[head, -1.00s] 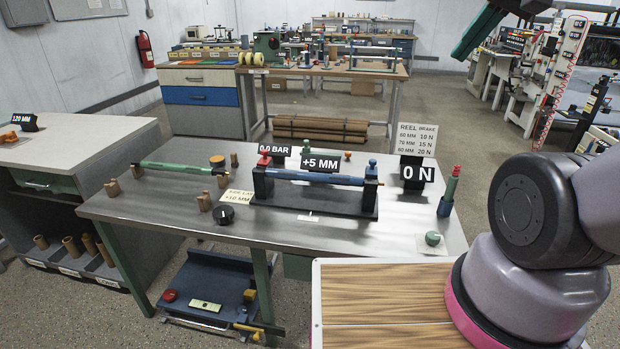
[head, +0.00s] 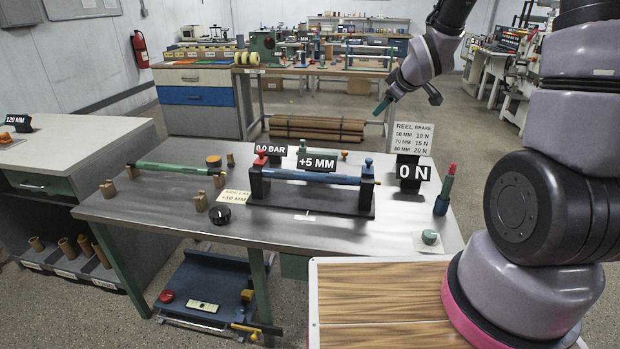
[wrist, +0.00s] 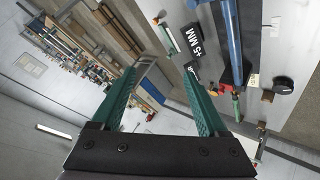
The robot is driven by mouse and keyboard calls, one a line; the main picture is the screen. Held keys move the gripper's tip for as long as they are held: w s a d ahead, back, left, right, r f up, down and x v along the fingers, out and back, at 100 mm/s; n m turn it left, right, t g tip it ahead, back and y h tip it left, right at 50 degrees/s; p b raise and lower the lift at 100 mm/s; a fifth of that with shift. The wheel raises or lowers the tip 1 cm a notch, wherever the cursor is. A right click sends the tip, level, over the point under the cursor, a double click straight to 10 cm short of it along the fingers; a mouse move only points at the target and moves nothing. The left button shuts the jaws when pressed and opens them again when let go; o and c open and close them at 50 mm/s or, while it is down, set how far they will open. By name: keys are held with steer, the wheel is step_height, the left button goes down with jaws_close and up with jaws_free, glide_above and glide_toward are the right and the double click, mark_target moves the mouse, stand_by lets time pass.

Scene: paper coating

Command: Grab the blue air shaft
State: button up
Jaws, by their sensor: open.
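The blue air shaft (head: 312,177) lies level across a black stand (head: 308,205) on the steel table, held at both ends by the stand's uprights. It also shows in the wrist view (wrist: 235,42) at upper right, running steeply. A "+5 MM" sign (head: 317,161) stands just behind it and overlaps its upper edge. My gripper (head: 383,106) is up in the air, above and behind the right end of the stand, well apart from the shaft. In the wrist view its green fingers (wrist: 168,68) are spread with nothing between them.
A green shaft (head: 175,168) rests on wooden blocks at the table's left. A black knob (head: 220,214) sits front left.

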steer(key=w+a+f+n+y, duration=0.2)
steer(key=a+f+n, duration=0.15)
steer(key=f, duration=0.45)
steer(key=n+y, duration=0.5)
steer(key=n, duration=0.3)
glide_toward(314, 177)
steer(key=shift+m+t, duration=0.25)
steer(key=shift+t, duration=0.05)
steer(key=x, duration=1)
steer(key=shift+w+a+f, duration=0.15)
steer(key=shift+a+f, duration=0.1)
steer(key=shift+f, duration=0.15)
jaws_close()
